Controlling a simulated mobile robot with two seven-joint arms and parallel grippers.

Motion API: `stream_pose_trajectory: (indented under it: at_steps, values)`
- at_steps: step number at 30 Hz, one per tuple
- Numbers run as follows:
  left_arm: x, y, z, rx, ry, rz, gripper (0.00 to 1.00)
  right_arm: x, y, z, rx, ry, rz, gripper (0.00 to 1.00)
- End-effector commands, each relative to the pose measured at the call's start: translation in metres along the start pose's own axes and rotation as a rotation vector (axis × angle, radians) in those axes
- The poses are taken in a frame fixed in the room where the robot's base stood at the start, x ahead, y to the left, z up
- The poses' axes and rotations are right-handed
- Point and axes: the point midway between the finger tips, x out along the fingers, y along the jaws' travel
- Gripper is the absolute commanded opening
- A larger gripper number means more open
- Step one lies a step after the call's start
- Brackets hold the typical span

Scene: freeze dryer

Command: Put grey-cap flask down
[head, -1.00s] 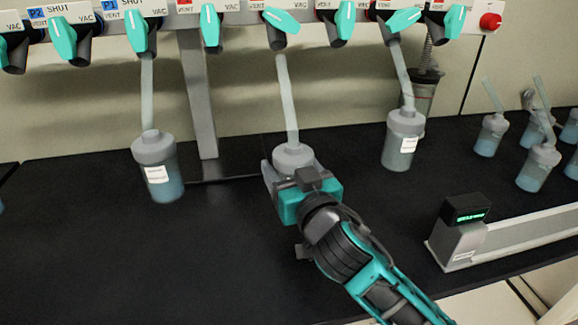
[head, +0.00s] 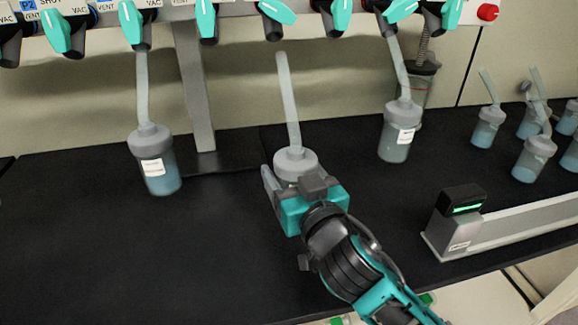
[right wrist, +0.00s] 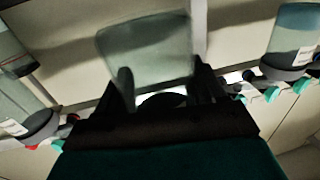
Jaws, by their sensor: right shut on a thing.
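The grey-cap flask (head: 296,160) is at the middle of the head view, with a pale tube rising from its cap. The tube's top end is apart from the valve above it. My right gripper (head: 285,185) is shut on this flask from the front and hides most of its body. In the right wrist view the flask's translucent body (right wrist: 148,50) lies between the two dark fingers (right wrist: 160,85). Whether its base touches the black bench top (head: 110,250) is hidden. My left gripper is not in view.
Two flasks hang from valves, one at the left (head: 158,165) and one at the right (head: 400,130). Several more flasks (head: 532,158) are at the far right. A grey device with a green display (head: 458,220) is at the front right. The front left bench is clear.

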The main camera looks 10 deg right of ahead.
Motion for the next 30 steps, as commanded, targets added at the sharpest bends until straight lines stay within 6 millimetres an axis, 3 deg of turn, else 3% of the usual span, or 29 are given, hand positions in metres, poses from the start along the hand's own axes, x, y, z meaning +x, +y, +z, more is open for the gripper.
stream_pose_trajectory:
  at_steps: [17,30]
  values:
    - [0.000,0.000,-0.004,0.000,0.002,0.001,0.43,-0.009,0.002,-0.001,0.003,0.000,0.006,0.34]
    - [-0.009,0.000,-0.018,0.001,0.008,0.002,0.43,-0.062,0.064,-0.005,0.010,-0.003,0.128,0.34]
